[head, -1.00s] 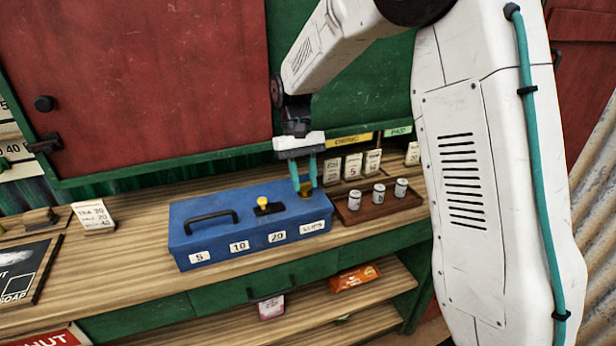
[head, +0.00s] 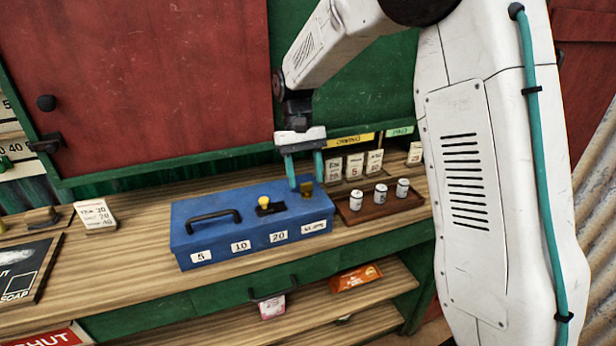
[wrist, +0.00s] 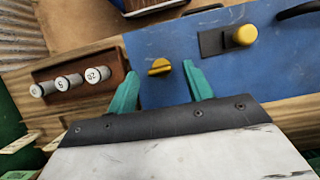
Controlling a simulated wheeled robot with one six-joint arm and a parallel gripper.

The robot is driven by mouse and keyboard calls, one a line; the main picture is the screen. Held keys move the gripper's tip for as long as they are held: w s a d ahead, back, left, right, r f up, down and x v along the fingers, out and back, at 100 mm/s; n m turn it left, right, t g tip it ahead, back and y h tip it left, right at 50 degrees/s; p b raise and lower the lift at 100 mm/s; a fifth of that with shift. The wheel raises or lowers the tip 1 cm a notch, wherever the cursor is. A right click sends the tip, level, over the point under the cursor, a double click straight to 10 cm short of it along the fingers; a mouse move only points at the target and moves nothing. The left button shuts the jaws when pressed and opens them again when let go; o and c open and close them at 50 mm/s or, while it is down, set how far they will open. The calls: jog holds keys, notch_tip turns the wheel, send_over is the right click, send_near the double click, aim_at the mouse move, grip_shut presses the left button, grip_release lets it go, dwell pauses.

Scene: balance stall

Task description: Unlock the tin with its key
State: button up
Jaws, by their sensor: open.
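The tin is a blue box (head: 215,222) with a black handle, on the counter, its lid down. A yellow knob (head: 263,202) sits on a black plate on the lid; it also shows in the wrist view (wrist: 245,35). The brass key (head: 306,188) stands at the right end of the lid; in the wrist view its yellow bow (wrist: 159,67) shows. I cannot tell how deep it sits. My gripper (head: 305,181) is open just above the key, its teal fingertips (wrist: 160,72) apart on either side of it and not touching it.
A brown tray (head: 349,217) with 3 small white canisters stands just right of the tin. Several white price cards (head: 355,166) stand behind it. The counter (head: 130,262) left of the tin is mostly bare.

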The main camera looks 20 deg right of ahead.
jog(key=v, duration=0.6)
jog(key=shift+r, duration=0.35)
jog(key=shift+w, duration=0.1)
jog(key=s, duration=0.1)
jog(key=s+f, duration=0.2)
jog(key=shift+s+d, duration=0.2)
jog(key=shift+d, duration=0.05)
jog(key=s+d+r+t, duration=0.2)
jog(key=s+t, duration=0.1)
jog(key=s, duration=1.2)
jog(key=s+d+r+t, duration=0.1)
jog(key=s+r+t, duration=0.2)
jog(key=s, duration=1.2)
jog(key=shift+s+d, duration=0.3)
jog(key=shift+d, duration=0.1)
jog(key=shift+r, duration=0.15)
